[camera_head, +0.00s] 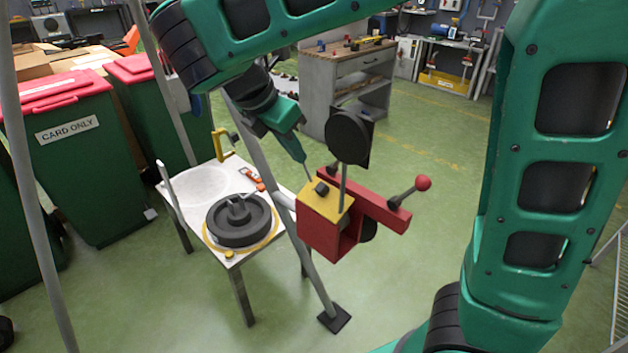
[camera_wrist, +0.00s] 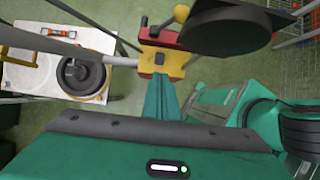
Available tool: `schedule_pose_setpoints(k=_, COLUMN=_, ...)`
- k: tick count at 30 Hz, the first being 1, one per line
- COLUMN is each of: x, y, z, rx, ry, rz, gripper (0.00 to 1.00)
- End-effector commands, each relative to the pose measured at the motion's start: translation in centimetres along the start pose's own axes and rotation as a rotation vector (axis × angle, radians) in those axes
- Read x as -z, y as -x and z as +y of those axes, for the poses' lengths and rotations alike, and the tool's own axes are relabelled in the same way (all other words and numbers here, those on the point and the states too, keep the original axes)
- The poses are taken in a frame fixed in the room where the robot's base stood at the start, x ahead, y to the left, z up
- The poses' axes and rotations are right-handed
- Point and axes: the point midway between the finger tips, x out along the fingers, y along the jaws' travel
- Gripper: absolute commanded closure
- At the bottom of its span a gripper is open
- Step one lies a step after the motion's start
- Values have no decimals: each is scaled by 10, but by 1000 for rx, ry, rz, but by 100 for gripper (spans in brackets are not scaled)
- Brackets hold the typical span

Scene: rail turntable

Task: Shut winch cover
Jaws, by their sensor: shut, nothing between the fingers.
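The winch is a red box (camera_head: 318,238) with a yellow top plate (camera_head: 330,203), mounted on a slanted grey pole. A small black block sits on the yellow plate. A crank with a red ball (camera_head: 423,183) sticks out at the right. A black round plate (camera_head: 347,137) stands upright above the box; I cannot tell whether it or the yellow plate is the cover. My gripper (camera_head: 304,160) is shut and empty, pointing down just above the yellow plate. In the wrist view its fingers (camera_wrist: 161,84) end near the yellow part (camera_wrist: 171,62); contact is unclear.
A white table (camera_head: 229,258) with a dark wheel (camera_head: 238,220) stands left of the winch. Green bins with red lids (camera_head: 75,160) are farther left. A grey workbench (camera_head: 350,85) is behind. Grey poles run close to my arm.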

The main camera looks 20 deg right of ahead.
Motion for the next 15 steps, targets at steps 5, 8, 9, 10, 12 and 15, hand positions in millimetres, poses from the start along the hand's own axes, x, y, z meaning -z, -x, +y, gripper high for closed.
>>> schedule_pose_setpoints(k=5, x=0, y=-31, z=-1, rx=4, ry=-2, rz=-1, gripper=100)
schedule_pose_setpoints(k=8, x=-1, y=-50, z=-1, rx=5, ry=-3, rz=-1, gripper=100)
schedule_pose_setpoints(k=9, x=0, y=-58, z=-2, rx=6, ry=-2, rz=-1, gripper=100)
schedule_pose_setpoints(k=10, x=0, y=-64, z=-1, rx=5, ry=-2, rz=-1, gripper=100)
schedule_pose_setpoints(k=12, x=0, y=-76, z=-1, rx=4, ry=-2, rz=-1, gripper=100)
schedule_pose_setpoints(k=15, x=0, y=-94, z=-2, rx=5, ry=-4, rz=-1, gripper=100)
